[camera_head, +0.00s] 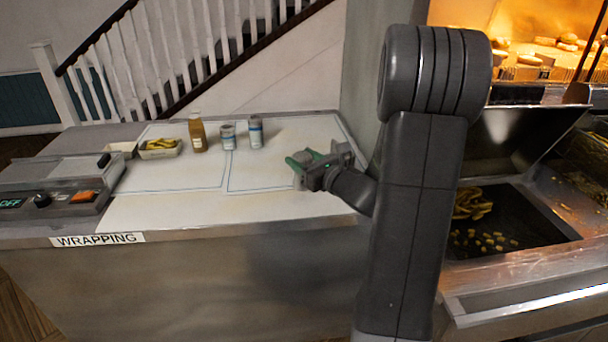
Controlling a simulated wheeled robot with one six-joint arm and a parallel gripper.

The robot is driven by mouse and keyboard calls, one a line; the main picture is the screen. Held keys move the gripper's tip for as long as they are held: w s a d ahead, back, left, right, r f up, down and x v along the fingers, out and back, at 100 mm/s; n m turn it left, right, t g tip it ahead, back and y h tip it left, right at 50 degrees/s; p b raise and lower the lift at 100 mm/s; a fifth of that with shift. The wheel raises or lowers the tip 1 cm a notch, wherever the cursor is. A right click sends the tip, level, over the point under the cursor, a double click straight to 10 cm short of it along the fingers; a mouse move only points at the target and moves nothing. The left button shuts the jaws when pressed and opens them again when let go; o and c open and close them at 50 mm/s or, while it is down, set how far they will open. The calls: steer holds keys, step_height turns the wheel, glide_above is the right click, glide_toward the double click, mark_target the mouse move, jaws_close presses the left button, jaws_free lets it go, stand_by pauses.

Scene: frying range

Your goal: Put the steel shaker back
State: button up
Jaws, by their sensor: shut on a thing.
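My gripper (310,163), with green fingertips, is over the right part of the white wrapping counter (180,208). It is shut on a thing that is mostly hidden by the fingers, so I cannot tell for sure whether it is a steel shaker. Two silvery cylinders with blue bands stand upright at the back of the counter, left of my gripper and apart from it. One is the left cylinder (228,137), the other the right cylinder (255,133). I cannot tell from here whether either is the steel shaker.
A brown bottle (198,134) and a tray of yellow food (160,149) stand left of the cylinders. A wrapping machine (62,195) fills the counter's left end. The front middle is clear. A fryer pan (500,242) with chips lies right of my arm.

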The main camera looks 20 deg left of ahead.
steer(key=shift+f, duration=2.05)
steer(key=shift+f+b, duration=0.2)
steer(key=shift+b, duration=0.1)
steer(key=o, duration=1)
steer(key=shift+r, duration=0.2)
steer(key=b+v, duration=0.1)
steer(key=v, duration=1.1)
